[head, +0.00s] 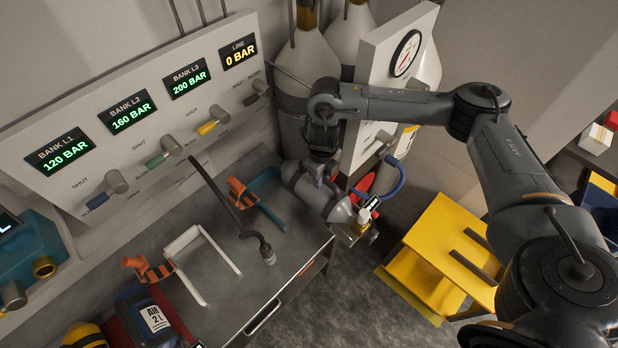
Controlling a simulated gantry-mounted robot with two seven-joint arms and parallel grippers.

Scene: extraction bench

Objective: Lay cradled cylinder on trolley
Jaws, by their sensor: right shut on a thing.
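A grey cylinder (308,188) with a valve and a small lit display at its lower right end is at the right end of the bench. It lies tilted, its valve end past the bench's edge. My right gripper (321,163) is shut on the cylinder from above; its fingers are partly hidden against the cylinder. The yellow trolley (437,222) with dark rails on top stands on the floor to the right of the bench, apart from the cylinder. My left gripper is out of view.
A gauge panel (382,75) stands behind the cylinder. Floor shows between bench and trolley.

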